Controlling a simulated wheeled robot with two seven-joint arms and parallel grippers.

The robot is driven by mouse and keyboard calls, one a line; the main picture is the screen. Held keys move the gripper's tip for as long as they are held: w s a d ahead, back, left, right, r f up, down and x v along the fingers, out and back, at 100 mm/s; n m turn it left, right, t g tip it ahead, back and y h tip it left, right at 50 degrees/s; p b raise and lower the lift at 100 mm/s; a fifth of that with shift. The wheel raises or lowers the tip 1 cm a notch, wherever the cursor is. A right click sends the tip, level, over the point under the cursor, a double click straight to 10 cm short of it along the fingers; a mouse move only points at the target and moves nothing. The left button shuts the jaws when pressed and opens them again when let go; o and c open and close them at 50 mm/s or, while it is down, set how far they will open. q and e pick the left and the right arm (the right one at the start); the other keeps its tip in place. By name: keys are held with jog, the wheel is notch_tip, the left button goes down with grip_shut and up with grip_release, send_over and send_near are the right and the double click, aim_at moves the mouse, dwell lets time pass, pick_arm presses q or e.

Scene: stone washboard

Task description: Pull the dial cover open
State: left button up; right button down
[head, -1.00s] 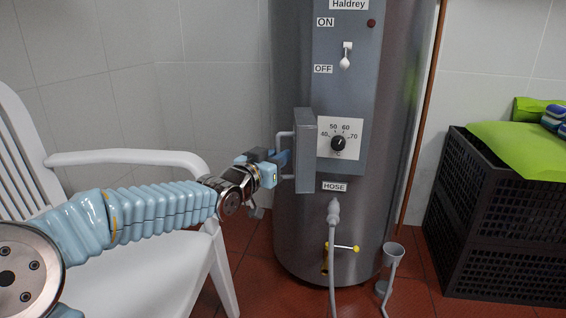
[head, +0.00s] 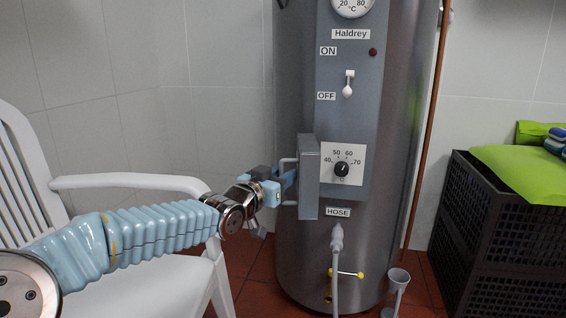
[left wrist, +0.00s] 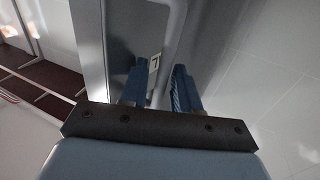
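The dial cover (head: 308,178) is a grey box-like panel on the front of the water heater. It stands out from the heater at the left of the dial (head: 342,169), and the dial's white plate is in plain sight. A C-shaped handle (head: 289,203) sticks out from the cover's left side. My left gripper (head: 290,178) is at this handle, its fingertips close to the cover. In the left wrist view its two blue fingers (left wrist: 161,90) stand apart, with a grey bar-like shape between or just behind them; contact is unclear. My right gripper is out of view.
The metal water heater (head: 296,255) stands in the middle. A white plastic chair (head: 130,182) is beneath and beside my left arm. A hose (head: 336,270) and a yellow-tipped valve (head: 350,274) are below the cover. Black crates (head: 500,235) stand at the right.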

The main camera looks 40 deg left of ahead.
pick_arm(q)
jog(key=s+d+r+p, duration=0.3)
jog(key=s+d+r, duration=0.5)
jog(key=s+r, duration=0.3)
jog(key=shift+d+r, duration=0.15)
jog(key=shift+d, duration=0.25)
jog(key=shift+c, duration=0.5)
jog(key=shift+w+d, duration=0.2)
jog(key=shift+w, duration=0.1)
jog(key=shift+c, duration=1.2)
jog(key=w+d+f+g+p, duration=0.1)
jog(key=w+d+g, duration=0.1)
jog(key=w+d+f+m+g+h+p, duration=0.1)
jog(key=w+d+g+p, duration=0.1)
jog(key=w+d+f+g+p, duration=0.1)
jog(key=w+d+g, duration=0.1)
jog(key=shift+w+d+m+h, duration=0.2)
jog(key=shift+w+m+h, duration=0.1)
jog(key=shift+h, duration=0.1)
grip_shut()
jog(key=w+d+n+g+y+p, duration=0.3)
jog(key=d+n+g+y+p, duration=0.15)
jog(key=g+y, duration=0.3)
jog(key=w+a+f+b, duration=0.1)
jog(key=w+a+f, duration=0.1)
jog(key=a+f, duration=0.5)
jog(key=shift+w+a+f+m+g, duration=0.15)
jog(key=shift+a+f+m+g, duration=0.15)
jog(key=shift+a, duration=1.05)
